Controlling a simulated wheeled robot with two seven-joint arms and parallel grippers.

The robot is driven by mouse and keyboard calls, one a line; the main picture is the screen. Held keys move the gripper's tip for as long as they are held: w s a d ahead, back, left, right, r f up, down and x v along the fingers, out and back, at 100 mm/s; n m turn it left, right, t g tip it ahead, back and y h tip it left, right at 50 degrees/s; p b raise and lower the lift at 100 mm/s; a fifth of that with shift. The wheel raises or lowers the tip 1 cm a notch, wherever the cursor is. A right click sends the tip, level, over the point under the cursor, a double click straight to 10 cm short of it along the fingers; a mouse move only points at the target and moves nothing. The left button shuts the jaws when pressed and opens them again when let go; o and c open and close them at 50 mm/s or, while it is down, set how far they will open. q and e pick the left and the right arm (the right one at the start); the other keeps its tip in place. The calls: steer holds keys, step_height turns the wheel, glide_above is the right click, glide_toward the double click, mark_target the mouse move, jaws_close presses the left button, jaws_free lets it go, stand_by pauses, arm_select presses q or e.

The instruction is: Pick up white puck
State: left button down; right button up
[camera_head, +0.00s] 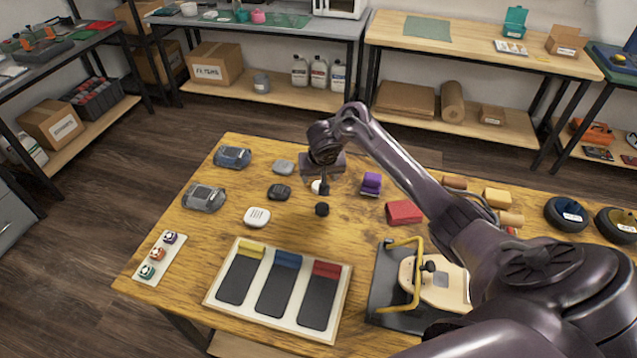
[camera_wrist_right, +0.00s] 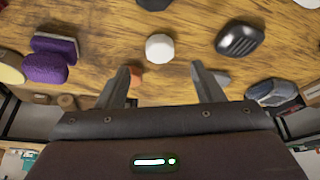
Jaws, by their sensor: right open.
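The white puck (camera_head: 316,187) lies on the wooden table, partly hidden behind my right gripper (camera_head: 323,184) in the head view. In the right wrist view the white puck (camera_wrist_right: 160,48) shows whole, as a small rounded white piece. My right gripper (camera_wrist_right: 163,70) is open, with its two fingers apart. The puck appears ahead of the gap between the fingertips, and nothing is visibly held. My left gripper is not in view.
A black puck (camera_head: 322,209) lies close in front of the white one. A dark mouse-like device (camera_head: 279,192), a white one (camera_head: 257,217) and a purple block (camera_head: 371,184) lie around it. A tray with three dark slots (camera_head: 210,300) stands nearer.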

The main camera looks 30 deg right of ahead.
steer(key=shift+w+f, duration=0.1)
steer(key=shift+f, duration=0.5)
steer(key=b+x, duration=0.1)
steer(key=x, duration=0.3)
steer(key=shift+w+d+f+b, duration=0.15)
steer(key=shift+b, duration=0.15)
steer(key=shift+w+f, duration=0.1)
steer(key=shift+f, duration=0.05)
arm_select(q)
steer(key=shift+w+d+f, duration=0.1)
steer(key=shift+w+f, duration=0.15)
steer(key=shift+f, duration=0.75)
arm_select(e)
steer(key=c, duration=1.1)
steer(key=shift+o, duration=0.2)
